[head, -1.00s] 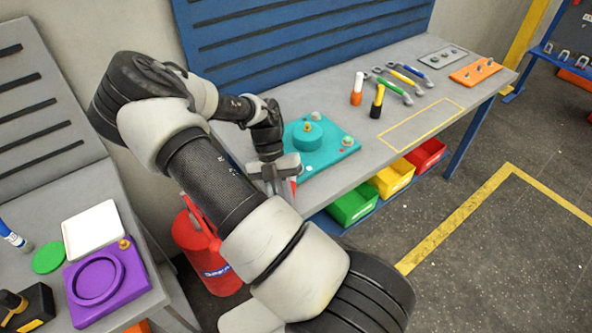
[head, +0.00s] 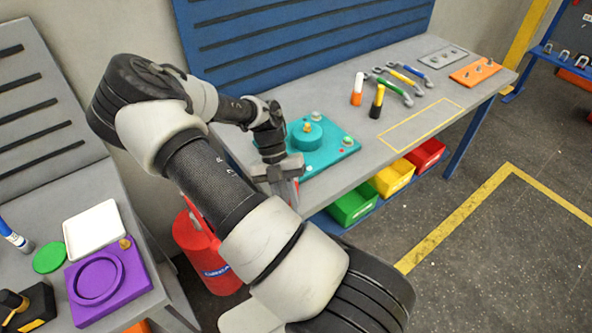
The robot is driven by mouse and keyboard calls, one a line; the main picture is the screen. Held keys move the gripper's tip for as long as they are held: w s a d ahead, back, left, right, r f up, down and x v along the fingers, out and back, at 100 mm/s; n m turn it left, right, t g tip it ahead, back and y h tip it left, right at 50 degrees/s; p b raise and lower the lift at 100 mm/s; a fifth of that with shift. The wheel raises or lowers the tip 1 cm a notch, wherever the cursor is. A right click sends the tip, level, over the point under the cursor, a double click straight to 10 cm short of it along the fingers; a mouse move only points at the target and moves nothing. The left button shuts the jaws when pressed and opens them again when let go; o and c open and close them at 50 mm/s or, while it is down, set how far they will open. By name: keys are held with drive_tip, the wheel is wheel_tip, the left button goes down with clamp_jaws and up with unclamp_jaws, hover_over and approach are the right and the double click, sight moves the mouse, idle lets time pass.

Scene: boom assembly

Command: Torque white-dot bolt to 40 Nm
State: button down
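A teal plate (head: 325,158) with a round raised hub (head: 306,137) lies on the long grey bench. Grey bolt heads show at its back corner (head: 317,115) and right corner (head: 347,141); a red dot (head: 341,151) lies beside the right one. A small white dot (head: 308,168) shows near the plate's front left edge, close to my gripper. Any bolt beside it is hidden by my gripper or too small to make out. My gripper (head: 285,190) points down at the plate's front left edge. A little red shows at its fingers; whether it holds something is unclear.
Several wrenches with coloured handles (head: 402,80) and two markers (head: 377,100) lie or stand right of the plate. A yellow outlined area (head: 425,122) on the bench is empty. A red extinguisher (head: 208,255) stands below my arm. Coloured bins (head: 353,205) hang under the bench.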

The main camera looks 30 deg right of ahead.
drive_tip(key=shift+r, duration=0.2)
drive_tip(key=shift+r+p, duration=1)
drive_tip(key=shift+r, duration=1.05)
